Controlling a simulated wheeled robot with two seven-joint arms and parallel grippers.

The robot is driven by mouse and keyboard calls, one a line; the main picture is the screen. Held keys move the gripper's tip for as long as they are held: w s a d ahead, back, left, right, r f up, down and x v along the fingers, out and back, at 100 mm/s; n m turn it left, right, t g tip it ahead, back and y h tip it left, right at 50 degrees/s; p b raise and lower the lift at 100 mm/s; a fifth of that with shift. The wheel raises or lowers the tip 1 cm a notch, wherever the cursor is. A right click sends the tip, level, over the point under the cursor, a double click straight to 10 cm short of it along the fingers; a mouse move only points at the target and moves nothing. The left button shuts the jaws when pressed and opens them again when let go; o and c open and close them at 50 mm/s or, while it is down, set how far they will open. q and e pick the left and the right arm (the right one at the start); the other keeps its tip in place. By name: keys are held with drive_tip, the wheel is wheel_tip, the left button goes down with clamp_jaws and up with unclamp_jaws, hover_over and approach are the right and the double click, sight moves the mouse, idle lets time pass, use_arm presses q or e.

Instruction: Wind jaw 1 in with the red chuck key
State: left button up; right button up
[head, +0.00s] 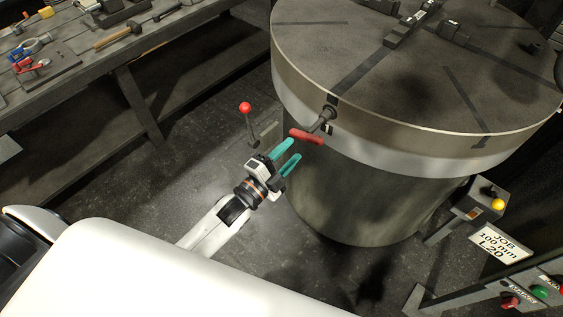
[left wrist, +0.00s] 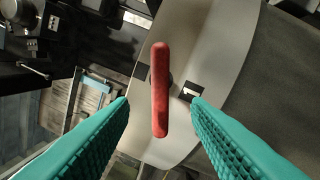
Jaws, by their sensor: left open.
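The chuck key's red cross handle (head: 306,137) sticks out from the side of the big round chuck (head: 340,62). Its dark shank (head: 322,118) is seated at the chuck's rim. My left gripper (head: 294,150) is open, its teal fingers pointing at the handle from just short of it. In the left wrist view the red handle (left wrist: 160,90) stands upright in the picture, between the two fingers and apart from both. Dark jaws (head: 404,30) sit on the chuck's top near the centre; I cannot read which is jaw 1. My right gripper is not in view.
A lever with a red knob (head: 245,107) stands left of the chuck, close to my left gripper. A workbench (head: 85,70) with tools is at upper left. A job sign (head: 499,244) and a button panel (head: 530,294) are at lower right.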

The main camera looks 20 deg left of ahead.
sight(303, 139)
use_arm(q)
drive_tip(key=shift+b+x, duration=0.55)
drive_tip(key=shift+x, duration=3)
clamp_jaws()
